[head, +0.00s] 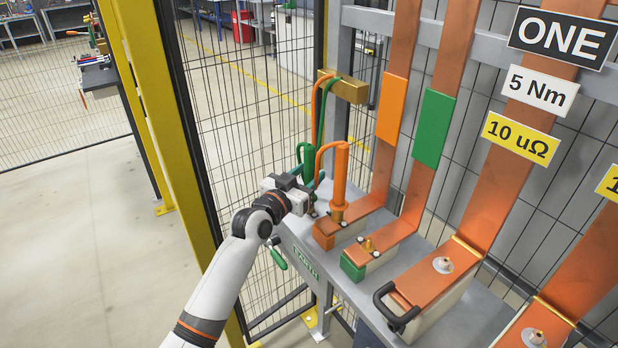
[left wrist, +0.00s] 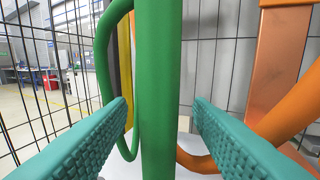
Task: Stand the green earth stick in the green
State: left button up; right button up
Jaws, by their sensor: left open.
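The green earth stick (head: 308,162) stands upright at the left end of the grey bench, with its green cable looping from the top. My left gripper (head: 310,187) is right beside it, open. In the left wrist view the green stick (left wrist: 160,70) rises between the two teal fingers, with a gap on each side. I cannot tell how deep between them it sits. Its lower end is hidden in the head view. The green block (head: 353,268) lies at the end of a copper bar, with a bare brass fitting (head: 368,246) on top. My right gripper is out of view.
An orange stick (head: 340,180) stands upright on the orange-ended bar, close right of my gripper. Orange and green cables hang from a brass bracket (head: 350,90). A black handle (head: 393,310) sits further right. Mesh fencing (head: 245,130) stands close behind and left.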

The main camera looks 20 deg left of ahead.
aim_at(306, 176)
pick_arm(q)
jog(key=shift+x, duration=1.6)
jog(key=shift+f, duration=0.1)
grip_shut()
jog(key=shift+a, duration=0.1)
